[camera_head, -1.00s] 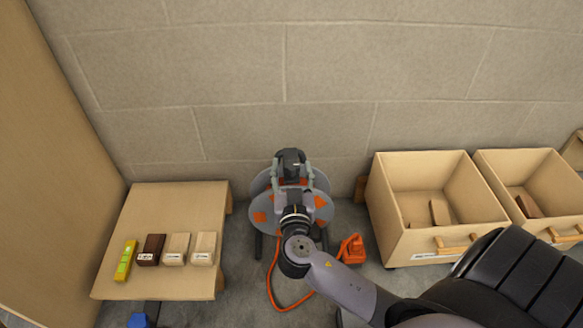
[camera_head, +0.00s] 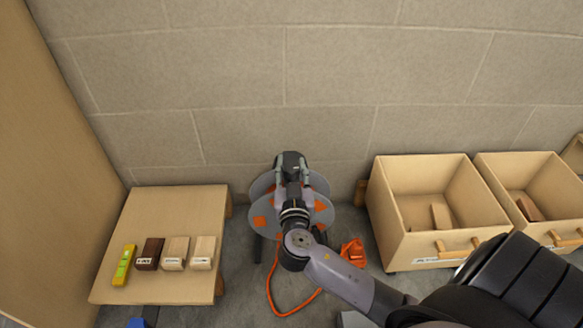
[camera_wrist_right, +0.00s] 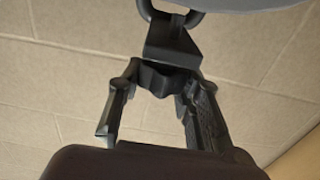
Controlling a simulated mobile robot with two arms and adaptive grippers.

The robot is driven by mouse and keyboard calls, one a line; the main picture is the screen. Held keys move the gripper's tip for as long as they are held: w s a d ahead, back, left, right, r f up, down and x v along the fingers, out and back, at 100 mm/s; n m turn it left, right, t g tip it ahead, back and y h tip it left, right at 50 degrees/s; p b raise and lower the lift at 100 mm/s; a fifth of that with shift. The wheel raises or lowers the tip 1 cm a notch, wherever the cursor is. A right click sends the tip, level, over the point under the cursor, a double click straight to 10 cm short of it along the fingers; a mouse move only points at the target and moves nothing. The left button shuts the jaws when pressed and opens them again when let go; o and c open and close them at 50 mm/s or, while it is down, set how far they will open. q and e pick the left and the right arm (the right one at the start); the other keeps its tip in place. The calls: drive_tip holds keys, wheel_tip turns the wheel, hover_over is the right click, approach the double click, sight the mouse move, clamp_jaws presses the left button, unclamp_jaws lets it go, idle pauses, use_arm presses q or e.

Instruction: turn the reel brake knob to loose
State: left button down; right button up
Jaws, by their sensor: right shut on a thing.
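The cable reel stands on the floor against the wall, with grey discs (camera_head: 263,208) bearing orange patches. An orange cable (camera_head: 272,290) runs from it along the floor. My right gripper (camera_head: 291,170) reaches the reel's upper part and hides its middle. A dark knob-like block (camera_wrist_right: 172,42) shows in the right wrist view, below a grey disc edge. The fingers of my right gripper (camera_wrist_right: 158,80) are shut on this block, which I take as the brake knob. Its setting marks cannot be seen. My left gripper is not in view.
A low wooden table (camera_head: 175,215) at the left carries a yellow-green level (camera_head: 124,265) and several labelled wood blocks (camera_head: 176,253). Open wooden boxes (camera_head: 445,245) stand at the right. An orange plug-like piece (camera_head: 353,252) lies close to the reel on the floor.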

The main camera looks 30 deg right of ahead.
drive_tip(key=c, duration=0.4)
